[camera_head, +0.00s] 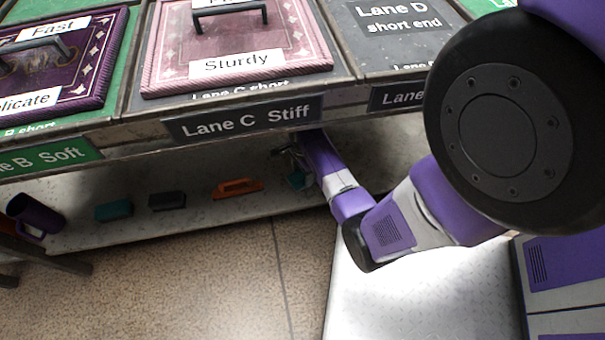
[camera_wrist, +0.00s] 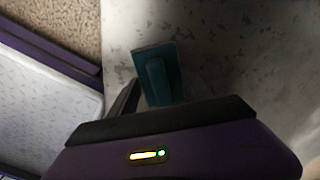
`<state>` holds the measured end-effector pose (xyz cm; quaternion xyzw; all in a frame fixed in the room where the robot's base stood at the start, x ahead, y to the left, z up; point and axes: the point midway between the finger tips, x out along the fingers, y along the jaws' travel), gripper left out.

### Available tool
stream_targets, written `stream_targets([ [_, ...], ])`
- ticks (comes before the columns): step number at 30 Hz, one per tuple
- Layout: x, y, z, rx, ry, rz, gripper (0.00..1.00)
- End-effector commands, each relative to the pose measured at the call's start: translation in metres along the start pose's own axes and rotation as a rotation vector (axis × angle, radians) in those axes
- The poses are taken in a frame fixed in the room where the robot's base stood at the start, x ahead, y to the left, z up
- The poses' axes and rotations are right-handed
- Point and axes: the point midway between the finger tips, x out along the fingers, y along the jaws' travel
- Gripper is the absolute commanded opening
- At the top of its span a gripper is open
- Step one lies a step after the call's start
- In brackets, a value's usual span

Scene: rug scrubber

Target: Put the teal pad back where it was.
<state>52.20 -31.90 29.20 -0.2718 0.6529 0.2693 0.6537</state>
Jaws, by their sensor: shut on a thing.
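The teal pad (camera_wrist: 153,60) stands out past my gripper (camera_wrist: 155,98) in the wrist view, with a raised teal grip along it. My gripper is shut on it. The head view shows the pad (camera_head: 298,180) small and partly hidden by my arm, low over the speckled lower shelf (camera_head: 180,210), at the right end of a row of things. My gripper (camera_head: 292,160) is under the table edge there, dim and partly hidden. I cannot tell whether the pad touches the shelf.
On the lower shelf lie another teal block (camera_head: 114,210), a dark block (camera_head: 167,200) and an orange brush-like tool (camera_head: 237,188). A purple mug (camera_head: 36,216) stands at the far left. The table edge with the "Lane C Stiff" sign (camera_head: 243,121) overhangs the shelf.

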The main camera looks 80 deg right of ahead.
Motion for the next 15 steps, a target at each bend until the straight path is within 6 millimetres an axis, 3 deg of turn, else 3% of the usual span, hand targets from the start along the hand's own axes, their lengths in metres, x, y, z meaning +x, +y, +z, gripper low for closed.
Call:
stream_targets([
  [8,0.0013,-0.0003,0.0000,0.000,0.000,0.000,0.06],
  [9,0.0013,-0.0003,-0.0001,0.000,0.000,0.000,0.61],
  [12,0.0011,-0.0002,-0.0001,0.000,0.000,0.000,0.79],
  [15,0.0012,-0.0001,-0.0001,0.000,0.000,0.000,0.79],
])
